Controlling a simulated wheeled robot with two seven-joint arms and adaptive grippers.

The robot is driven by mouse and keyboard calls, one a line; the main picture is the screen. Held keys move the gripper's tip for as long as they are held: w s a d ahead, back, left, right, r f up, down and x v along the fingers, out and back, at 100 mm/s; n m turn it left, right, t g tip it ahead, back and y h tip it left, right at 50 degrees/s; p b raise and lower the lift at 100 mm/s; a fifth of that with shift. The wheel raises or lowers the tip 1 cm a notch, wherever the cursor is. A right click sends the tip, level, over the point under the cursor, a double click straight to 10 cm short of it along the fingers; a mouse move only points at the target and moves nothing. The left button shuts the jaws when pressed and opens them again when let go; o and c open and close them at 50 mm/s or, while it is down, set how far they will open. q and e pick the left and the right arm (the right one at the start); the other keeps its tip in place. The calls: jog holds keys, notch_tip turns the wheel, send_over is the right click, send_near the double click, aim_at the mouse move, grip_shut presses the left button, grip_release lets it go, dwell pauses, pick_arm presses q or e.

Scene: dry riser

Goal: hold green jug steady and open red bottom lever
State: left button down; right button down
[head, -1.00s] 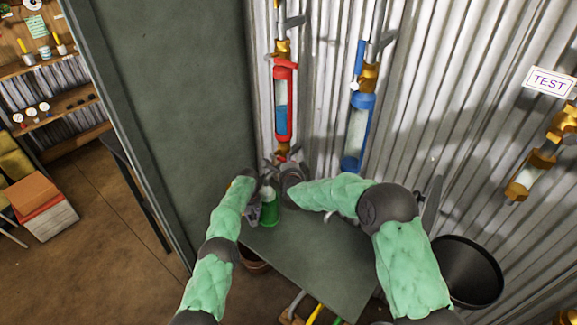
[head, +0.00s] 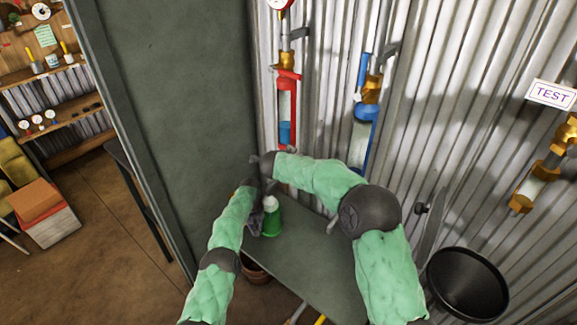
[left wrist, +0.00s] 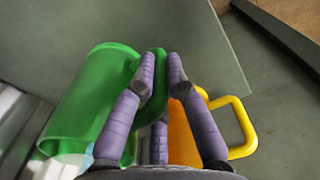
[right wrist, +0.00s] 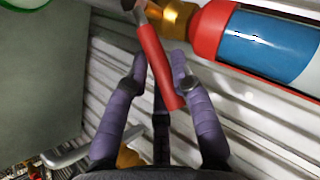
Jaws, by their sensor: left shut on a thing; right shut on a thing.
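The green jug (head: 272,224) stands upright on the grey-green table (head: 318,262) below the red tube. My left gripper (head: 256,212) is beside it. In the left wrist view the fingers (left wrist: 161,75) are shut on the jug's handle (left wrist: 155,100). My right gripper (head: 266,166) is above the jug, under the red tube (head: 287,108). In the right wrist view its fingers (right wrist: 158,82) are shut on the red bottom lever (right wrist: 156,62), next to a brass fitting (right wrist: 172,20). The lever is hidden in the head view. Blue liquid (right wrist: 262,42) shows in the red tube.
A yellow jug (left wrist: 235,125) is close beside the green one. A blue tube (head: 363,135) hangs to the right on the corrugated wall. A black bin (head: 467,284) stands at right. A dark green panel (head: 165,100) closes off the left.

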jog(key=shift+w+a+r+n+g+h, duration=0.5)
jog(key=shift+w+r+g+h, duration=0.1)
jog(key=shift+r+g, duration=0.1)
jog(key=shift+w+a+r+n+g+h, duration=0.4)
jog(key=shift+w+r+n+g+h, duration=0.1)
jog(key=shift+r+g+h, duration=0.15)
jog(key=shift+a+f, duration=0.1)
jog(key=c, duration=1)
grip_release()
jog(key=shift+f+g, duration=0.15)
jog(key=shift+g, duration=0.1)
jog(key=v, duration=1.2)
jog(key=shift+s, duration=0.1)
dwell(0.4)
